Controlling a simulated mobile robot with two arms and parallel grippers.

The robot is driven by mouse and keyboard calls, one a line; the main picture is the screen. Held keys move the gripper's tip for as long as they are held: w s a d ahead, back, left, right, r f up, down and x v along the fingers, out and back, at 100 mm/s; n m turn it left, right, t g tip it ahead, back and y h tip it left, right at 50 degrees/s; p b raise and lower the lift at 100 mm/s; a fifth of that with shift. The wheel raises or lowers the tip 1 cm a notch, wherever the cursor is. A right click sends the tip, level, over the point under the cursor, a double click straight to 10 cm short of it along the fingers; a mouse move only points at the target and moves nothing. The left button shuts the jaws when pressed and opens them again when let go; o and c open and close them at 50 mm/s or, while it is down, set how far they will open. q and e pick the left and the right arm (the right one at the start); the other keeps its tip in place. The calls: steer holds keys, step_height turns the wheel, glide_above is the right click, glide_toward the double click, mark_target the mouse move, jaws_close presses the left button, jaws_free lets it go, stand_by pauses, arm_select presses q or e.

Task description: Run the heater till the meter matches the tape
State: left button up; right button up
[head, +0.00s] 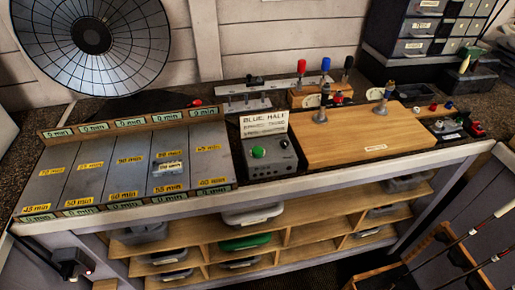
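A large round dish (93,36) with a dark mesh face and black centre stands at the back left; it looks like the heater. In front of it a grey panel (128,150) is split into strips, each with a yellow tape label (131,159) giving minutes, such as 45 or 50. Green-white "0 min" tags (118,124) run along its back and front edges. A grey box with a green button (259,152) and a dark knob stands right of the panel, under a white "BLUE, HALF" card (265,123). I cannot tell which part is the meter. Neither gripper is in view.
A wooden board (349,138) with metal posts lies right of the box. Red, blue and black-handled tools (325,73) stand behind. Drawers (412,28) stand at back right. Shelves with trays (250,243) are below. Club shafts (470,235) slant at lower right.

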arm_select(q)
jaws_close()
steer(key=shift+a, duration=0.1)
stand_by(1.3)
